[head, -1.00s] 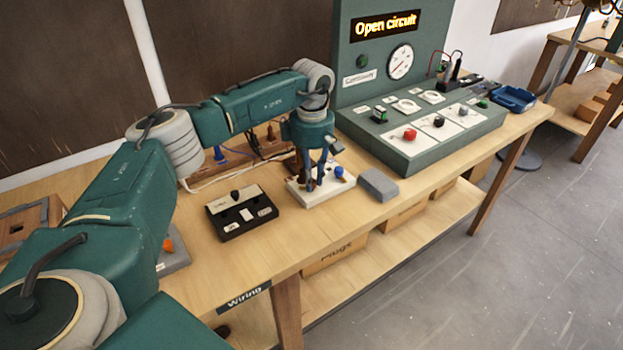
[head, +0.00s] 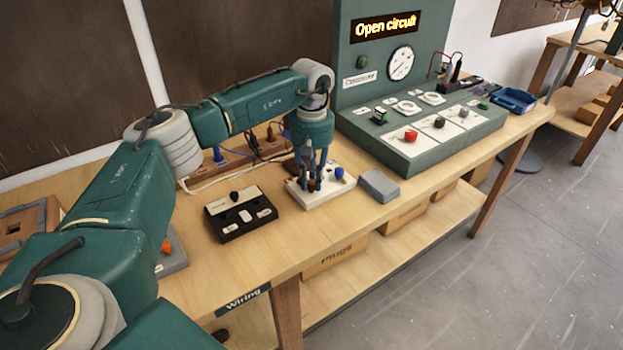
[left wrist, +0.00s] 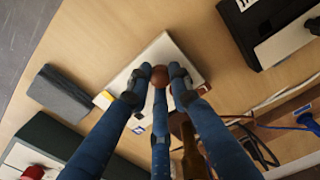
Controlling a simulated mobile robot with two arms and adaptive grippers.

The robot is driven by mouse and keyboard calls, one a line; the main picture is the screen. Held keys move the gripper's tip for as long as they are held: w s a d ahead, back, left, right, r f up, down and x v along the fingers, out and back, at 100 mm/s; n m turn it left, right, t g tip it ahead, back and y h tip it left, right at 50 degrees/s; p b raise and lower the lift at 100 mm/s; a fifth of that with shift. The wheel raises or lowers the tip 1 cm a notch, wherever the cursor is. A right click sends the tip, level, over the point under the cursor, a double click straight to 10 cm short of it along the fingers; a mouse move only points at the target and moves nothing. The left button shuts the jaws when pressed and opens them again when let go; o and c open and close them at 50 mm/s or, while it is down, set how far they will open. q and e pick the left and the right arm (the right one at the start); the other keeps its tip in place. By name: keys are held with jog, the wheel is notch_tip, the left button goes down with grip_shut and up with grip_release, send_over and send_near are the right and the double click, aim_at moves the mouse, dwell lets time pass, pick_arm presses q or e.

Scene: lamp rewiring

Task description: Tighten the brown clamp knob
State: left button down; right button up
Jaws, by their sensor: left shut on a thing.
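The brown clamp knob (left wrist: 159,76) is round and sits on a white base block (left wrist: 180,53) in the left wrist view. My left gripper (left wrist: 160,80) points down over the block, its blue fingers shut around the knob. In the head view my left gripper (head: 313,184) stands upright on the white block (head: 327,195), and its fingers mostly hide the knob. A blue knob (head: 339,173) stands on the same block, just right of the fingers. My right gripper is in neither view.
A black switch box (head: 240,213) lies left of the block, and a grey box (head: 380,185) lies close on its right. The green test panel (head: 420,135) stands farther right, its display reading "Open circuit". Cables run behind the block. Bare tabletop lies in front.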

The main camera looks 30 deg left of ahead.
aim_at(313, 182)
pick_arm(q)
jog(key=shift+w+r+m, duration=0.1)
jog(key=shift+r+m, duration=0.05)
jog(key=shift+m, duration=0.15)
dwell(0.4)
jog(key=c, duration=1.8)
grip_release()
jog(key=shift+d, duration=0.1)
jog(key=shift+c, duration=0.2)
notch_tip(313, 182, up, 12)
